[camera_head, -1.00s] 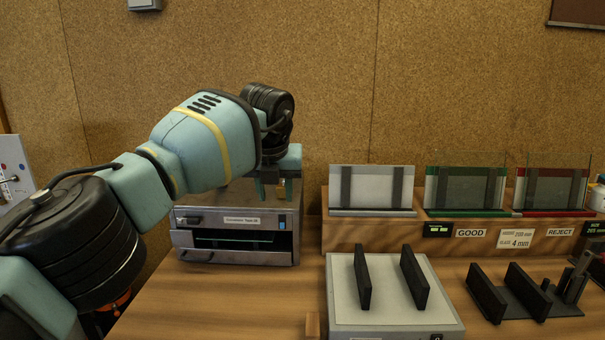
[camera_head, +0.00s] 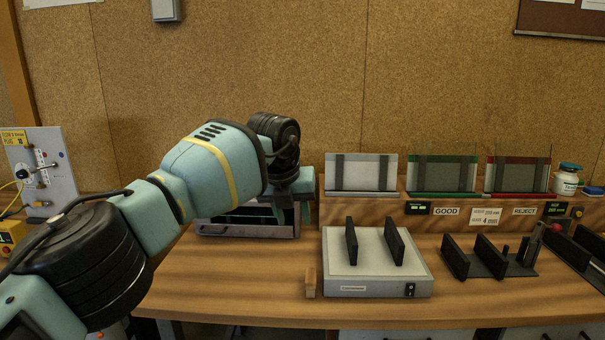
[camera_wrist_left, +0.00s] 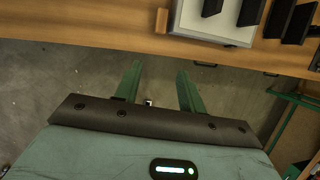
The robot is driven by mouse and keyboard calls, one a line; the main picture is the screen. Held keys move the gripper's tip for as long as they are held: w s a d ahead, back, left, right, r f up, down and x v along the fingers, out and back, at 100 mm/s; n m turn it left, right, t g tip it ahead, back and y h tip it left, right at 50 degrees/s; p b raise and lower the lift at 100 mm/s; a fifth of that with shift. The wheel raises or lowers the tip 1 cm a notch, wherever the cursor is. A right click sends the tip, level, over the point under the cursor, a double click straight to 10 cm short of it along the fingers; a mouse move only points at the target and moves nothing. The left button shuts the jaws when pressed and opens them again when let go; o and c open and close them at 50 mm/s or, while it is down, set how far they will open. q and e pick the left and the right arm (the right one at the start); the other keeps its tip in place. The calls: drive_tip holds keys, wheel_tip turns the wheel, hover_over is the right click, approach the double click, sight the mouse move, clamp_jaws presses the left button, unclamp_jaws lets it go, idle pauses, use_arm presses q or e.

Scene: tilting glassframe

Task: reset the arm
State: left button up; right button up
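My left arm reaches in from the left of the head view, bent, with teal links and black joints. My right arm and gripper are not in view.
The wooden bench (camera_head: 220,292) carries a white station with two black uprights (camera_head: 377,277) and a black slotted holder (camera_head: 492,263). Behind stand three framed glass panels, clear (camera_head: 361,172), green (camera_head: 442,174) and red (camera_head: 517,174). A control panel (camera_head: 43,172) is at left.

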use_arm(q)
drive_tip(key=s+d+f+m+g+h, duration=0.1)
drive_tip(key=s+d+f+g+h, duration=0.3)
drive_tip(key=d+f, duration=0.7)
drive_tip(key=s+d+f+n+t+h, duration=0.1)
drive_tip(key=s+d+f+n+h, duration=0.25)
drive_tip(key=s+h, duration=0.25)
drive_tip(key=s+d+f+n+h, duration=0.3)
drive_tip(key=s+f+h, duration=0.2)
drive_tip(key=s+h, duration=0.15)
drive_tip(key=s+a+f+n+t+y, duration=0.45)
drive_tip(key=a+f+n+t, duration=0.3)
drive_tip(key=a+n, duration=0.3)
drive_tip(key=s+a+f+n+t+y, duration=0.4)
drive_tip(key=a+f+n+t+y, duration=0.25)
drive_tip(key=a+f+n, duration=0.4)
drive_tip(key=s+a+f+n+g+y, duration=0.2)
drive_tip(key=s+a, duration=0.5)
drive_tip(key=s, duration=0.4)
drive_tip(key=s+a+f+n+g+y+p, duration=0.1)
drive_tip(key=s+a+f+n+g+y, duration=0.2)
drive_tip(key=s+a+f+n, duration=0.3)
drive_tip(key=s+a+f+g, duration=0.1)
drive_tip(key=s, duration=0.4)
drive_tip(key=shift+s+a+n, duration=0.35)
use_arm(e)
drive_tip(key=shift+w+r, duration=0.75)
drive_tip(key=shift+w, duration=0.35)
